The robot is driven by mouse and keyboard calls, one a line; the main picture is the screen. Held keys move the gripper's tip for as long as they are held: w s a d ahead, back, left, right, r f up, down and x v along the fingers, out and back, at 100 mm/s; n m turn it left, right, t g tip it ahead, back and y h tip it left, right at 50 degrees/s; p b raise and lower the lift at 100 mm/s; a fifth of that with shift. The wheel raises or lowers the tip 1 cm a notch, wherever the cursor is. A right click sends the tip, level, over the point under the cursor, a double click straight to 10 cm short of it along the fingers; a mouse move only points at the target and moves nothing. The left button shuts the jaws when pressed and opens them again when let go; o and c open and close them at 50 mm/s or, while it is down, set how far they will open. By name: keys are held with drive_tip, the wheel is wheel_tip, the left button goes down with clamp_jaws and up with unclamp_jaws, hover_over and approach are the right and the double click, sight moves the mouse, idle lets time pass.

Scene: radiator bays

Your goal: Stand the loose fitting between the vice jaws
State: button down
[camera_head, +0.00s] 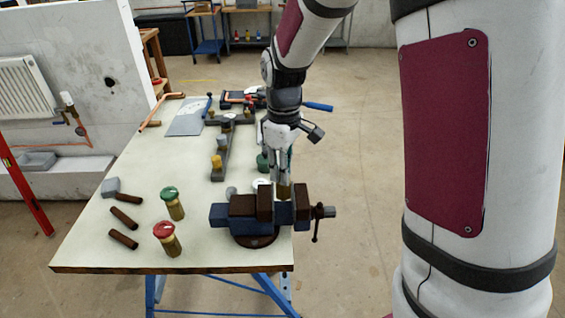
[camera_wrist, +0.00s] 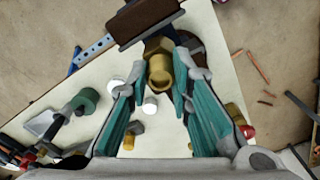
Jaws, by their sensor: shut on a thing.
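The loose fitting is a brass piece (camera_head: 284,192) held at the tips of my gripper (camera_head: 281,180). In the wrist view the brass fitting (camera_wrist: 159,72) sits between the teal fingers of my gripper (camera_wrist: 160,77), which is shut on it. The blue and brown vice (camera_head: 235,224) stands at the table's near right edge, its handle to the right. The fitting is close over the vice's right part in the head view; whether it is between the jaws I cannot tell. Part of the vice (camera_wrist: 145,18) shows at the top of the wrist view.
A red-topped brass valve (camera_head: 167,240) and a green-topped one (camera_head: 173,205) stand left of the vice. Brown cylinders (camera_head: 124,217) and a grey block (camera_head: 110,187) lie farther left. A grey rack (camera_head: 221,160) with fittings is behind. The table's near left part (camera_head: 90,255) is clear.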

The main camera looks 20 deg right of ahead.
drive_tip(key=shift+f+b, duration=0.75)
drive_tip(key=shift+f, duration=1.45)
drive_tip(key=c, duration=1.4)
unclamp_jaws()
drive_tip(key=shift+o, duration=0.2)
